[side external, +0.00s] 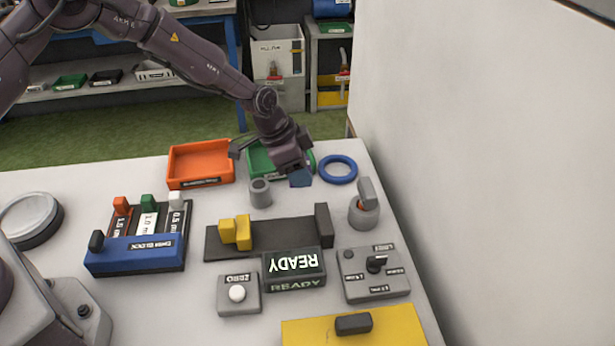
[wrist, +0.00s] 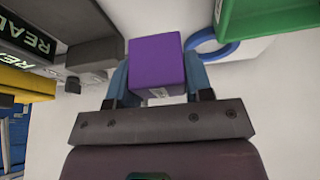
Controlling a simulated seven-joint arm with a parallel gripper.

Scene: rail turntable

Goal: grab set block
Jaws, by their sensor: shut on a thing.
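A purple block (wrist: 156,62) sits between the two blue-grey fingers of my gripper (wrist: 156,78) in the wrist view. The fingers press on its left and right sides, and a small pale label shows on its near lower edge, too small to read. In the side view my gripper (side external: 299,178) is low over the far right of the white table, in front of the green tray (side external: 262,160). The block is hard to make out there. I cannot tell whether it touches the table.
A blue ring (side external: 338,170) lies right of my gripper and a grey cup (side external: 260,193) stands to its left. An orange tray (side external: 201,164) is further left. Nearer are a dark rail with yellow blocks (side external: 236,232), a READY sign (side external: 294,269) and a knob box (side external: 373,274). A wall rises at right.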

